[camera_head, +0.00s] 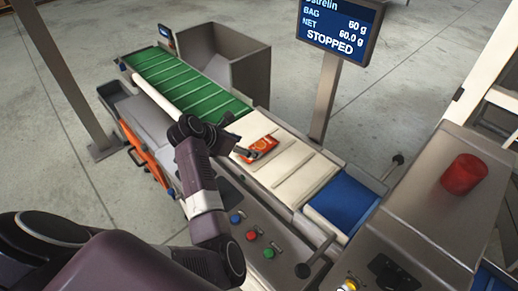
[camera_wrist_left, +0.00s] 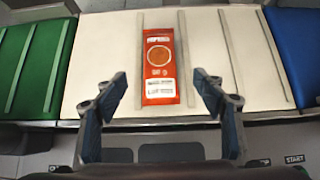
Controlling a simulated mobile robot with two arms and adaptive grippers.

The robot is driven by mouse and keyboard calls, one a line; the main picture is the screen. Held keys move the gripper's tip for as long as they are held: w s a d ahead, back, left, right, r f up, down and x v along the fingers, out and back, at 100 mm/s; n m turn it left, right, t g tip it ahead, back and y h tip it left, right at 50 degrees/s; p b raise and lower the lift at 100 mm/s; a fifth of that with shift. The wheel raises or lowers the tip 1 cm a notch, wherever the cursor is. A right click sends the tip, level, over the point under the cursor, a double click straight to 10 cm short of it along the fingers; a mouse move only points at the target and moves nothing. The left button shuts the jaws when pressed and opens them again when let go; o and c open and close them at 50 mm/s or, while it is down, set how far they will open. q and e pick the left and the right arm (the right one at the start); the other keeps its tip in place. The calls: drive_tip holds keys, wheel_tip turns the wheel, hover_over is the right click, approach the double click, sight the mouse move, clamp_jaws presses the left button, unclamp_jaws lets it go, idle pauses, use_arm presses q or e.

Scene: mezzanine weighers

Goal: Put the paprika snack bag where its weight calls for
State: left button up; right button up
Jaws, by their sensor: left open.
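The paprika snack bag (camera_head: 259,147) is orange-red with a white label. It lies flat on the cream weighing belt (camera_head: 237,122), between two raised cross bars. It also shows in the left wrist view (camera_wrist_left: 158,65), with its long side pointing away from me. My left gripper (camera_head: 254,155) is at the near end of the bag in the head view. In the left wrist view its two fingers (camera_wrist_left: 162,105) are spread apart on either side of the bag's near end, with nothing between them touching. My right gripper is not in view.
A screen (camera_head: 340,28) reads 60.0 g net and STOPPED. A green belt (camera_head: 185,82) lies to the left with a grey bin (camera_head: 236,58) behind it. A blue belt (camera_head: 341,203) lies to the right. A control panel with buttons (camera_head: 252,236) is in front; a red beacon (camera_head: 463,174) stands right.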

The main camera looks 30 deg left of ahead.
sight(259, 148)
use_arm(q)
drive_tip(key=f, duration=0.1)
drive_tip(key=w+f, duration=0.2)
drive_tip(key=shift+d+f, duration=0.35)
drive_tip(key=shift+f, duration=0.05)
drive_tip(key=shift+w+d+f, duration=0.15)
drive_tip(key=shift+w+f, duration=0.3)
drive_tip(key=shift+w, duration=0.05)
drive_tip(key=c, duration=1.3)
drive_tip(key=shift+c, duration=0.2)
